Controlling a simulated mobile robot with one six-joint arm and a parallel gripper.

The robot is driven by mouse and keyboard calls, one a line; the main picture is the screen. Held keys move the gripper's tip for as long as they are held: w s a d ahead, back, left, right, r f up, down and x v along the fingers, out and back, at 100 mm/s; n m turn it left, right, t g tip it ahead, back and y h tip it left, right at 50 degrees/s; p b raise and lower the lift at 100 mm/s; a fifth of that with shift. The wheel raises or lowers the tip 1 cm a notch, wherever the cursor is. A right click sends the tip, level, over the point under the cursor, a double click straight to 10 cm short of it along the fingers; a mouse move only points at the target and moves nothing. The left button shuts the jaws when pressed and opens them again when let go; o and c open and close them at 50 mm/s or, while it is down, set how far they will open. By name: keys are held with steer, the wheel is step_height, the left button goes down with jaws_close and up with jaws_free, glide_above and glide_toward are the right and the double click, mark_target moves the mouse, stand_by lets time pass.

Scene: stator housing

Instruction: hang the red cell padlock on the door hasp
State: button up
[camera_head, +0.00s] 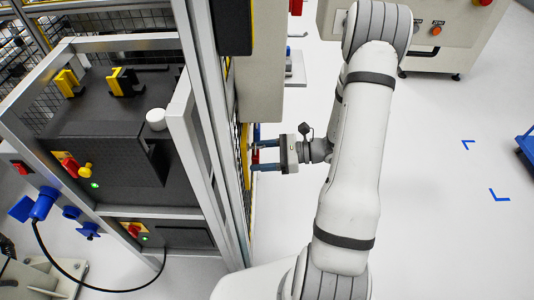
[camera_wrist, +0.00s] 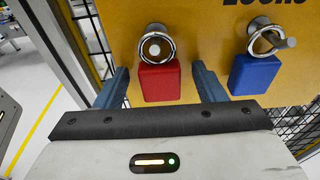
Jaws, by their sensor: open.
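The red padlock (camera_wrist: 160,82) hangs by its shackle from a round silver peg on a yellow board (camera_wrist: 205,30), in the wrist view. My gripper (camera_wrist: 160,70) is open, with one blue finger on each side of the red padlock body and a visible gap on both sides. In the head view my gripper (camera_head: 254,157) reaches left to the board, which shows only as a thin edge-on strip. A small bit of red shows between the fingers there. I cannot make out the door hasp in either view.
A blue padlock (camera_wrist: 254,74) hangs on a peg to the right, close to my right finger. Black wire mesh and a metal frame post (camera_head: 205,120) stand beside the board. A dark equipment cabinet (camera_head: 105,150) is at left. The floor at right is largely clear.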

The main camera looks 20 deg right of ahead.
steer(key=shift+c, duration=0.4)
steer(key=c, duration=1)
steer(key=shift+d+r+p, duration=0.2)
steer(key=shift+r+p, duration=0.2)
steer(key=shift+r, duration=0.2)
steer(key=shift+c, duration=0.2)
steer(key=shift+s+d, duration=0.1)
steer(key=shift+d, duration=0.05)
steer(key=shift+f+v, duration=0.2)
steer(key=shift+v, duration=1.15)
steer(key=shift+d, duration=0.1)
steer(key=f+v, duration=0.1)
steer(key=v, duration=0.5)
steer(key=shift+r+p, duration=0.25)
steer(key=shift+p, duration=0.1)
